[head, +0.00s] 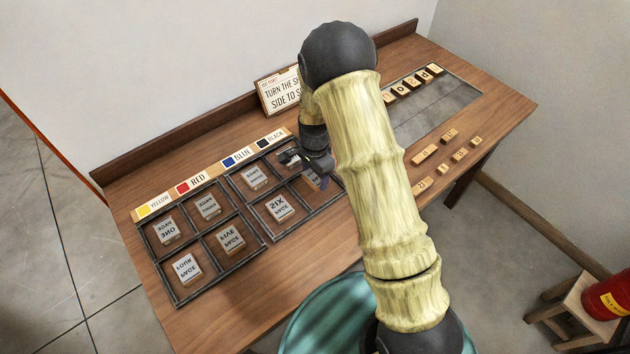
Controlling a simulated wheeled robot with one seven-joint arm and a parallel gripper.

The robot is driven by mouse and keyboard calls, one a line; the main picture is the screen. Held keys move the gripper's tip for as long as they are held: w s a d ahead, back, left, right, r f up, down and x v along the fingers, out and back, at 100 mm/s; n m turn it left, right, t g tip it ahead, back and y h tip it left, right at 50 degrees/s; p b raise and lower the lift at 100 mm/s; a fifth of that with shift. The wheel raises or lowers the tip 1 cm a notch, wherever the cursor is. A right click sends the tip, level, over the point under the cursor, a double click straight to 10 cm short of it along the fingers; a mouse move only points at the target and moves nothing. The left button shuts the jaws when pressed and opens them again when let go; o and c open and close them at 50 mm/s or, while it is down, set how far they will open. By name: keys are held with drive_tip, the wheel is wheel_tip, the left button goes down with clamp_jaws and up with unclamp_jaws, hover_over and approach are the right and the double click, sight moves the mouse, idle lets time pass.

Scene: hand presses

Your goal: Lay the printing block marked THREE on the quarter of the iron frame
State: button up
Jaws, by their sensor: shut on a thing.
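Two dark iron frames lie side by side on the wooden bench, each split into quarters. The left frame (203,228) holds a lettered grey block in every quarter. In the right frame (264,239), a block reading SIX (278,207) lies in the near left quarter and another block (254,176) in the far left quarter.
A color strip (210,173) reading YELLOW, RED, BLUE and BLACK runs behind the frames. A sign (279,92) leans at the back. A grey tray (440,112) with lettered pieces and several loose wooden pieces (449,136) lie at right. My arm hides the bench's middle.

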sight(314, 177)
drive_tip(key=shift+w+d+f+p, duration=0.1)
drive_tip(key=shift+f+p, duration=0.1)
drive_tip(key=shift+f, duration=0.75)
drive_tip(key=shift+d+f+p, duration=0.1)
drive_tip(key=shift+f+p, duration=0.05)
drive_tip(key=shift+f, duration=0.8)
drive_tip(key=shift+a, duration=0.2)
drive_tip(key=shift+a, duration=0.1)
drive_tip(key=shift+s+f, duration=0.15)
drive_tip(key=shift+s, duration=0.05)
drive_tip(key=o, duration=1)
drive_tip(key=shift+o, duration=0.2)
wheel_tip(314, 177, up, 12)
drive_tip(key=shift+w+f+b, duration=0.1)
drive_tip(key=shift+f+b, duration=0.15)
drive_tip(key=shift+b, duration=0.65)
drive_tip(key=shift+r, duration=0.45)
